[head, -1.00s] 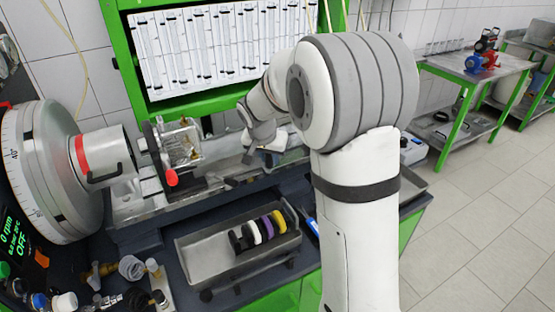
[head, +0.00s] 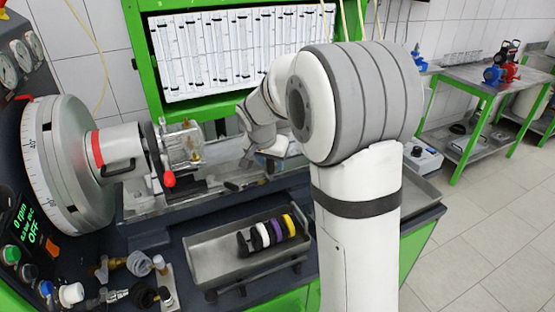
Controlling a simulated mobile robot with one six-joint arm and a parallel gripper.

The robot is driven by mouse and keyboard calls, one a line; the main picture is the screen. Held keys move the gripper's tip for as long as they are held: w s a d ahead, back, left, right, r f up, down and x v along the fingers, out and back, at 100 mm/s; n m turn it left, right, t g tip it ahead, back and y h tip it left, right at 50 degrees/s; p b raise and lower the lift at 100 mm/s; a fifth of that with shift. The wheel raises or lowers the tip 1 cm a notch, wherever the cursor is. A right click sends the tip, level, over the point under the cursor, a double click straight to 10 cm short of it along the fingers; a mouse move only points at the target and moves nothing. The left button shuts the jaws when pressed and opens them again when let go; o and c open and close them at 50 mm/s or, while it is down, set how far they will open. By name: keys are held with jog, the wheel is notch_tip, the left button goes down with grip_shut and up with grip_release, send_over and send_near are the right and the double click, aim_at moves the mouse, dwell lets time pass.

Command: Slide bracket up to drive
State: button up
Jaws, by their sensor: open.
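The bracket (head: 183,145) is an upright metal plate assembly with brass fittings and a red knob (head: 169,179) on a lever. It stands on the bench rail just right of the drive. The drive (head: 118,146) is a pale cylinder with a red ring and a black handle, projecting from a big round dial. Whether bracket and drive touch cannot be told. My gripper (head: 247,160) is open, above the rail to the right of the bracket, with a visible gap between them. Its fingertips are small and partly unclear.
A metal tray (head: 212,266) with black, white, purple and yellow rings stands in front of the rail. Hoses and fittings (head: 135,265) lie at the lower left. A green-framed tube panel (head: 240,50) rises behind.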

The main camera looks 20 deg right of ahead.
jog(key=v, duration=0.7)
jog(key=shift+r+b, duration=0.4)
jog(key=shift+a, duration=0.15)
jog(key=s+f+n+y, duration=0.1)
jog(key=s+f+n, duration=0.1)
jog(key=s, duration=1.1)
jog(key=s+f+n+g+y, duration=0.1)
jog(key=s+n, duration=0.4)
jog(key=s, duration=0.9)
jog(key=shift+s+f+y, duration=0.15)
jog(key=shift+f+y, duration=0.15)
jog(key=shift+f, duration=0.5)
jog(key=shift+c, duration=0.4)
